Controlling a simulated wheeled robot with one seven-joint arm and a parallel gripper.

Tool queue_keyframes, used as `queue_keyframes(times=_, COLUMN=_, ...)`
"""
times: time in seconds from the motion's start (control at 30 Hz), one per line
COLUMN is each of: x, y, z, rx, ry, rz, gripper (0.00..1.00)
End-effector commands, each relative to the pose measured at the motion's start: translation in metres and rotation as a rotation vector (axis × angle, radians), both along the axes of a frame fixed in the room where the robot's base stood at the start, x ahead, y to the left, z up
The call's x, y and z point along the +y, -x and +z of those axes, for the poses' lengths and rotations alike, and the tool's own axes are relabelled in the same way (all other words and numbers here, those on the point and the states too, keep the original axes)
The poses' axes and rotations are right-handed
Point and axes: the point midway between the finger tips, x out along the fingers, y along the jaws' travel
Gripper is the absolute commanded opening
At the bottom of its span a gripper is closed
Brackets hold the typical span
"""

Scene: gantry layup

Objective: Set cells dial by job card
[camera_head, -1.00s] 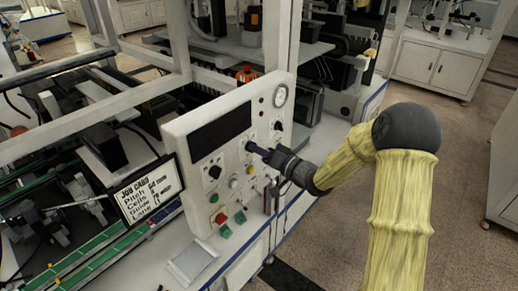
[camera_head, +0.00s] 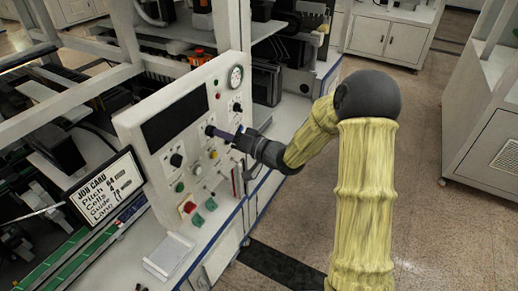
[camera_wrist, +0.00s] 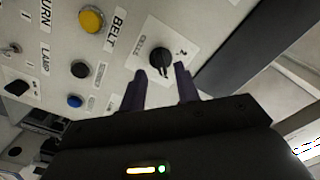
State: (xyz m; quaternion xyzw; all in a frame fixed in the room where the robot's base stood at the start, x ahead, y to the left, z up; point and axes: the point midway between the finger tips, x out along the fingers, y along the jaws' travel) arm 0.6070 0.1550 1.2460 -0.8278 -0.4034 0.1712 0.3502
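The job card (camera_head: 104,190) stands at the left of the white control panel. It reads Pitch 64, Cells 4 and what looks like Guide 70; the Lane value is unclear. The cells dial (camera_wrist: 159,57) is a round black knob on a white label plate with small, hard-to-read marks. It also shows in the head view (camera_head: 209,130) at the tip of my arm. My gripper (camera_wrist: 161,72) is open, with one dark finger on each side of the dial's lower part. I cannot tell whether the fingers touch it.
The panel (camera_head: 127,120) carries a dark display (camera_head: 175,117), other black knobs (camera_head: 176,160), a red button (camera_head: 189,207) and green ones. A yellow button (camera_wrist: 91,19) and a blue button (camera_wrist: 75,101) lie left of the dial in the wrist view. Open floor is at right.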

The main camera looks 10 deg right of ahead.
Motion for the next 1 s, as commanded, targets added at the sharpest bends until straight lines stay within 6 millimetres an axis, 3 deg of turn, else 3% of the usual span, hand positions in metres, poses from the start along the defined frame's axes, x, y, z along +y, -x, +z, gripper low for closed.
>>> queue_keyframes(times=0.7, x=-0.11, y=0.084, z=-0.002, rx=-0.001, ry=0.0, rz=-0.005, gripper=0.32)
queue_keyframes(times=1.0, x=-0.121, y=0.094, z=0.0, rx=0.0, ry=-0.002, rz=-0.003, gripper=0.32)
